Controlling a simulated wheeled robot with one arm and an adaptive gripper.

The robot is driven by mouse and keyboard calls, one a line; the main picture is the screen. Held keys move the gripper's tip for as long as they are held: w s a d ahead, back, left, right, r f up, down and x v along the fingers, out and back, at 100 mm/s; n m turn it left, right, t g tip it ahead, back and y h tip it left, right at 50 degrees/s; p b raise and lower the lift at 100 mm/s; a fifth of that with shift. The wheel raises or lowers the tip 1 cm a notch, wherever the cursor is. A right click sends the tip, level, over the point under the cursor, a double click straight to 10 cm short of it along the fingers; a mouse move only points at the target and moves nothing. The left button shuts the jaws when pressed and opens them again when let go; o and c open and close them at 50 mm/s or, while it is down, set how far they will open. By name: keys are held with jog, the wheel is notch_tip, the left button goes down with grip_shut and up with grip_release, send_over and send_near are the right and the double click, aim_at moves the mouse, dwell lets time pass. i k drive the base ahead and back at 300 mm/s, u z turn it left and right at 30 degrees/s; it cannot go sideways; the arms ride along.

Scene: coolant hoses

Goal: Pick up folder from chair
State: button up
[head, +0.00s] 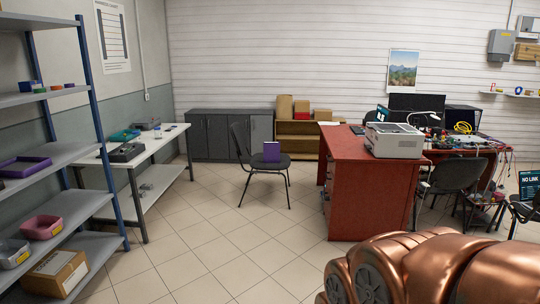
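A purple folder (271,152) stands upright on the seat of a dark chair (254,169) in the middle of the room. The chair's backrest is on its left side, and the folder is at the back half of the seat as I see it. The chair is well away from me across the tiled floor. Copper-coloured rounded parts fill the lower right corner; I cannot tell if they are my arm. My gripper is not visible.
A shelf rack (90,120) stands at the left, with a white bench (160,143) behind it. A red desk (352,190) with a printer (394,140) stands right of the chair. Grey cabinets (215,136) line the back wall. Tiled floor (225,250) before the chair is clear.

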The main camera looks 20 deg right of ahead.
aim_at(271, 150)
jog(key=z, duration=0.45)
jog(key=i, duration=6.65)
jog(key=z, duration=1.55)
jog(key=i, duration=0.5)
jog(key=u, duration=1.65)
